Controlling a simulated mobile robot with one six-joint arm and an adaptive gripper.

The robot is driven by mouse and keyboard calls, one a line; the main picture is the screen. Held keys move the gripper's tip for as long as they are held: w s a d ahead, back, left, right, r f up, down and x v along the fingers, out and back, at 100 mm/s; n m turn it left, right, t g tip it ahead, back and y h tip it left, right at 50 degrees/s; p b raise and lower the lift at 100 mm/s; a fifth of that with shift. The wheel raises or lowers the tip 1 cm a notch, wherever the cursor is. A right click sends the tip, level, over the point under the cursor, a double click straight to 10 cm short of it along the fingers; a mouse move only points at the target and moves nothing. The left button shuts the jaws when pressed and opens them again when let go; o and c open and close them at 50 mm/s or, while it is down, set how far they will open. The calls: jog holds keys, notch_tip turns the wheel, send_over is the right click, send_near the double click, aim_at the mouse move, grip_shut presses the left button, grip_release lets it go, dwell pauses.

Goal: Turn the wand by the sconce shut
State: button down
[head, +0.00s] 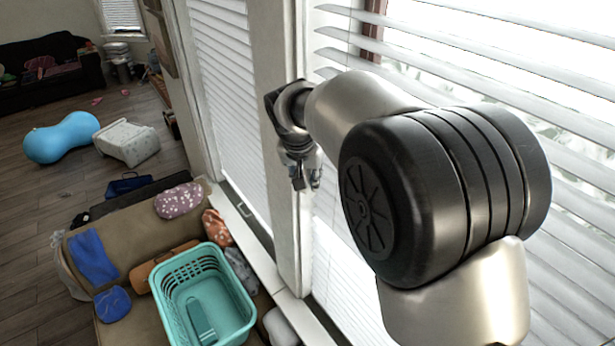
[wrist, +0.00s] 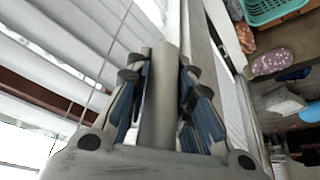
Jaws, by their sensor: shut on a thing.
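My gripper (head: 303,178) hangs in front of the white window post in the head view. In the wrist view its two dark-padded fingers (wrist: 160,66) stand on either side of a plain grey rod, the wand (wrist: 159,110), and are shut on it. The wand runs up along the middle of the wrist view. I cannot make it out in the head view. The right blind (head: 575,65) has its slats tilted open, with daylight and pale foliage between them. I see no sconce in either view.
A second blind (head: 225,90) hangs left of the post (head: 277,120). Below stands a bench (head: 108,240) with cushions and a teal basket (head: 245,327). Thin cords (wrist: 103,62) hang near my gripper in the wrist view. Open floor (head: 35,215) lies at the left.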

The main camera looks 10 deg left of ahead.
jog(key=shift+s+a+n+g+y+b, duration=0.2)
jog(key=shift+n+g+y+b, duration=0.45)
jog(key=shift+n, duration=1.9)
jog(key=shift+s+a+n+g+y+b, duration=0.1)
jog(key=shift+a+n+g+y+b, duration=0.55)
jog(key=shift+n, duration=1.95)
jog(key=shift+s+d+n+g+y+b, duration=0.25)
jog(key=shift+n+y, duration=0.75)
jog(key=shift+n, duration=1.55)
jog(key=shift+a, duration=0.1)
jog(key=c, duration=1.4)
grip_release()
